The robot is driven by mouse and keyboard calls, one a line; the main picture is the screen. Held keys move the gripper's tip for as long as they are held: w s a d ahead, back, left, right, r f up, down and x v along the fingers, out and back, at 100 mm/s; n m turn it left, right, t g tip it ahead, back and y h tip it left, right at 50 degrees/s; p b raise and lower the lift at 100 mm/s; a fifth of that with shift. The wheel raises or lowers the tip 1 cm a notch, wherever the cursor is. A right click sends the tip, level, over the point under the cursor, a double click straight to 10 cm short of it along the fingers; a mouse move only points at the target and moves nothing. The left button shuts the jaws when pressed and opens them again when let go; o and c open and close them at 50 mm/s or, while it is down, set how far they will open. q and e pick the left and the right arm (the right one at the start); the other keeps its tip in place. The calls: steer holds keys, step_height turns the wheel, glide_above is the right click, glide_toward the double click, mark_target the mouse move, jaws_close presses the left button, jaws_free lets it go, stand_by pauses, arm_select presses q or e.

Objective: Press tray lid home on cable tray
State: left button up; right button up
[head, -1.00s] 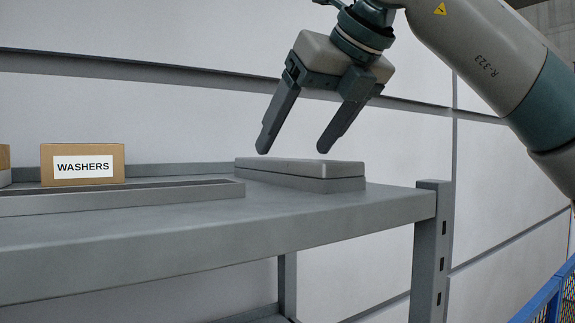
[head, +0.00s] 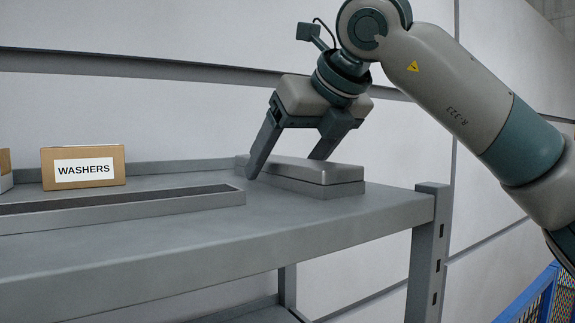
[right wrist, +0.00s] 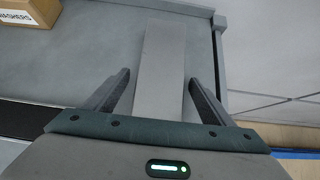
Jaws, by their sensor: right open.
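The tray lid (head: 325,176) looks like a long flat grey piece lying at the right end of the shelf, with a seam along its side. The cable tray (head: 125,205) appears to be the long, low grey channel with a dark inside, left of the lid and apart from it. My right gripper (head: 284,166) is open and points down, its fingers on either side of the lid. In the right wrist view, the lid (right wrist: 164,50) runs between the two open fingers, with a gap at each side. My left gripper is not in view.
A cardboard box labelled WASHERS (head: 83,167) stands behind the channel at the left. The grey shelf (head: 200,238) has a raised back edge and ends at a post (head: 428,230) on the right. The shelf front is clear. A blue mesh barrier (head: 545,292) is at the lower right.

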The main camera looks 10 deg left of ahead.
mark_target(291, 160)
steer(key=c, duration=1.3)
steer(key=shift+o, duration=0.2)
steer(key=shift+r, duration=0.1)
steer(key=shift+r+b, duration=0.5)
steer(key=shift+r, duration=0.25)
steer(key=r, duration=0.1)
steer(key=r+b, duration=0.1)
steer(key=s+r, duration=0.1)
steer(key=shift+d+b, duration=0.4)
steer(key=b+v, duration=0.1)
steer(key=v, duration=0.2)
steer(key=s+f+b+v, duration=0.1)
steer(key=v, duration=0.3)
steer(key=b+v, duration=0.1)
steer(key=v, duration=0.2)
steer(key=shift+s+d+f, duration=0.2)
steer(key=shift+s+d, duration=0.15)
steer(key=shift+d, duration=0.1)
steer(key=shift+v, duration=0.8)
steer(key=shift+f, duration=0.1)
